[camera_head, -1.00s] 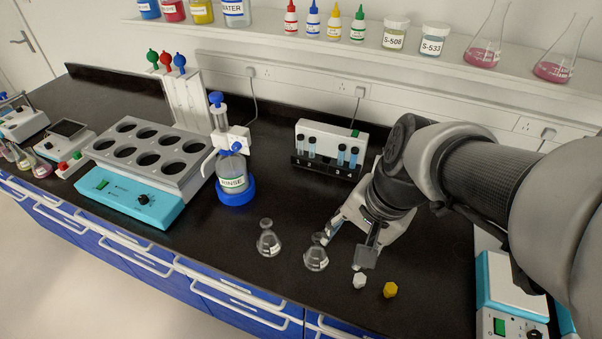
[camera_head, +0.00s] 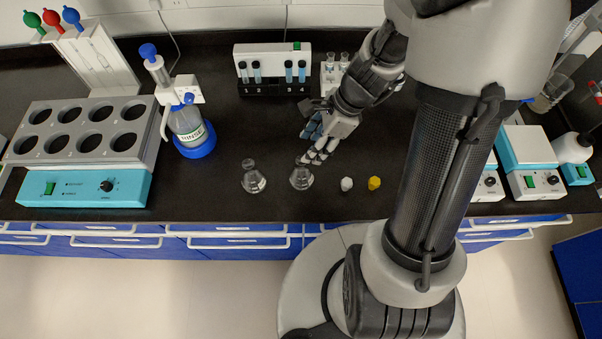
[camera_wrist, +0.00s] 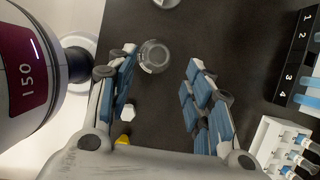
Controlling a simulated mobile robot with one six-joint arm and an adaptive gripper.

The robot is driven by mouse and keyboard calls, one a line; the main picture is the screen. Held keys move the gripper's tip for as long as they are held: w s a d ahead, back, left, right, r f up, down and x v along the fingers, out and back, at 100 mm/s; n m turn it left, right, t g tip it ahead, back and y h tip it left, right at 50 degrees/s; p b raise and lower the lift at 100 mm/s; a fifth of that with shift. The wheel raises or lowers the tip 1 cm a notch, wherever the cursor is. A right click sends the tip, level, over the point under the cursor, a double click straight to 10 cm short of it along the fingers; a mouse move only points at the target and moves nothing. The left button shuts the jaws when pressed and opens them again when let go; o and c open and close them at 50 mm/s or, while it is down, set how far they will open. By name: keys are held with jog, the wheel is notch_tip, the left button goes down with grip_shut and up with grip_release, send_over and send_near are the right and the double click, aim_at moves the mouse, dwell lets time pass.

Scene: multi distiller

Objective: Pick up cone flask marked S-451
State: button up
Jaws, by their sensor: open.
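Two clear cone flasks stand upright on the black bench, a left one (camera_head: 254,180) and a right one (camera_head: 302,178). Their label text is not readable now, so I cannot tell which is S-451. My gripper (camera_head: 316,146) is open and empty, just behind the right flask and above the bench. In the wrist view one flask (camera_wrist: 154,58) shows between the spread fingertips of my gripper (camera_wrist: 162,60), near the left finger. I cannot tell whether it touches. The other flask (camera_wrist: 166,3) is cut off at the top edge.
A white stopper (camera_head: 347,184) and a yellow stopper (camera_head: 374,183) lie right of the flasks. A test-tube rack (camera_head: 272,70) stands behind. Clear bench lies between the flasks and the rack.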

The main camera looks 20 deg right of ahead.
aim_at(297, 167)
jog(key=b+x, duration=0.1)
jog(key=x, duration=0.2)
jog(key=shift+f, duration=0.15)
jog(key=b+x, duration=0.2)
jog(key=x, duration=0.2)
jog(key=shift+s+d+f, duration=0.1)
jog(key=shift+f, duration=0.1)
jog(key=shift+a+f+b, duration=0.25)
jog(key=shift+f+b, duration=0.15)
jog(key=shift+f, duration=0.1)
jog(key=shift+r, duration=0.1)
jog(key=shift+c, duration=0.2)
grip_shut()
